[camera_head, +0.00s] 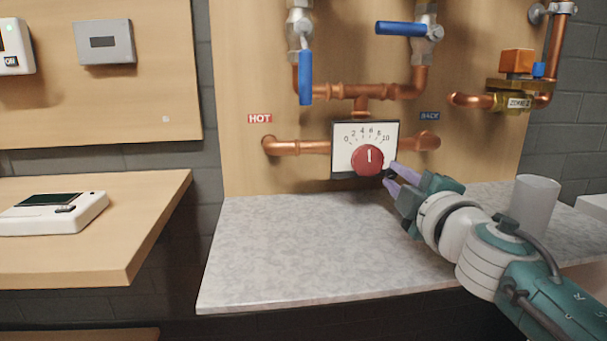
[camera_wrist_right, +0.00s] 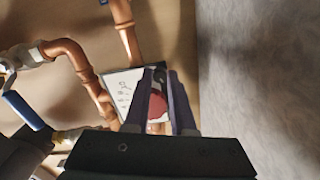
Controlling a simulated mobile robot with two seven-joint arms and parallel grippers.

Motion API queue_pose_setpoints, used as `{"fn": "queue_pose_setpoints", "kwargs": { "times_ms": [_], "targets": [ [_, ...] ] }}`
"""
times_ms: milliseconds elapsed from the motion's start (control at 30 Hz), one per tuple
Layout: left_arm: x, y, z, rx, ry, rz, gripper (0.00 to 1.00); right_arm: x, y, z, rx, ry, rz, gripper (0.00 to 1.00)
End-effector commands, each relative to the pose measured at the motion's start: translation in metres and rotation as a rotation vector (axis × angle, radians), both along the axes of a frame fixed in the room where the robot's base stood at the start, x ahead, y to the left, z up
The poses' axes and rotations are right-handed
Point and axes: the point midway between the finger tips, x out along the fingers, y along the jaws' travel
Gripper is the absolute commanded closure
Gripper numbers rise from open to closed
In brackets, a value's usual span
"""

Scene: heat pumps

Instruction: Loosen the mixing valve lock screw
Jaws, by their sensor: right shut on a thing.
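The mixing valve has a white square dial plate (camera_head: 345,150) with a 0 to 10 scale and a round red knob (camera_head: 368,160), its white mark pointing about straight up. My right gripper (camera_head: 390,173) reaches in from the right to the knob's lower right edge. Its purple fingers are shut on a small dark piece there, which I take for the lock screw; the fingers mostly hide it. In the right wrist view the red knob (camera_wrist_right: 158,106) shows between the fingers, with the dark piece (camera_wrist_right: 160,75) at their tips. My left gripper is not in view.
Copper pipes (camera_head: 300,146) run either side of the dial. Two blue-handled valves, one with a handle (camera_head: 305,78) hanging down, sit above. A grey counter (camera_head: 310,255) lies below, mostly clear. A pale cup (camera_head: 535,200) stands on it near my right arm.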

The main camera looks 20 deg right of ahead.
Motion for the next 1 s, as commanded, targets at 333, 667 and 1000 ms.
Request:
{"fn": "queue_pose_setpoints", "kwargs": {
  "times_ms": [333, 667, 1000],
  "targets": [
    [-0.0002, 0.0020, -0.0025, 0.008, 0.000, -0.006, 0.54, 0.0000, -0.0001, 0.0000, -0.325, 0.077, 0.001, 1.00],
    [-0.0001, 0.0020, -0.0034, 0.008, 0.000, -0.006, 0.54, 0.0000, -0.0001, -0.0001, -0.629, 0.151, 0.002, 1.00],
    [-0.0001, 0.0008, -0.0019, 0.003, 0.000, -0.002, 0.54, 0.0000, -0.0001, 0.0003, -0.944, 0.226, 0.001, 1.00]
  ]
}}
